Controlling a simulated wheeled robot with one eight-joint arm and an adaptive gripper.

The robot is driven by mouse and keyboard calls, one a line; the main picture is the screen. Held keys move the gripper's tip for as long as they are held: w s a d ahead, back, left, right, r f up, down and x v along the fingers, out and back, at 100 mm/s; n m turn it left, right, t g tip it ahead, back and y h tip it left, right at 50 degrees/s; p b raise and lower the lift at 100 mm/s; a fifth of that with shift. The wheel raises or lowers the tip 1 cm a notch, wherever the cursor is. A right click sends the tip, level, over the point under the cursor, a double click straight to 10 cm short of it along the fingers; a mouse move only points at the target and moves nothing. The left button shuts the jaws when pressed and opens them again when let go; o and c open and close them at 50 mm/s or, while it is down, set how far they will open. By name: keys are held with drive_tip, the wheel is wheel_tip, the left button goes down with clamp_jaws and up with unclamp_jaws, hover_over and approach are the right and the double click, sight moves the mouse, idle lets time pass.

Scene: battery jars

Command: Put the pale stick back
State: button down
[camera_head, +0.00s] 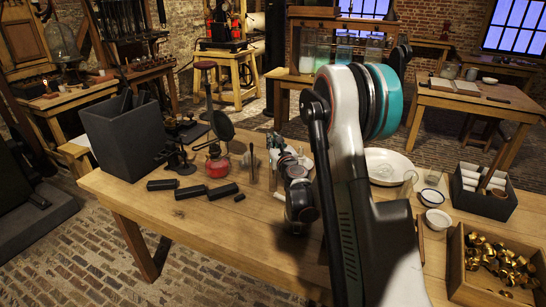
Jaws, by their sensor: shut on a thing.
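My gripper (299,207) is low over the middle of the wooden table (200,224), left of my own arm, with its fingers mostly hidden by the wrist. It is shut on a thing. A short end of a pale stick (279,196) shows just left of it; the rest is hidden. I cannot tell whether the stick touches the table. A dark grey open box (478,203) at the table's right holds several pale rolls (470,183) and a leaning brown rod.
A wooden crate (456,270) of brass pieces is at the front right. A white dish (388,167), a glass and small bowls (433,197) stand right of my arm. At left are a tall dark box (125,138), a red lamp (217,163) and dark bars (192,191). The front left is clear.

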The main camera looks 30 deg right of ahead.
drive_tip(key=shift+f+b, duration=0.75)
drive_tip(key=shift+f, duration=1.5)
drive_tip(key=shift+f, duration=0.1)
drive_tip(key=c, duration=1.7)
unclamp_jaws()
drive_tip(key=shift+o, duration=0.2)
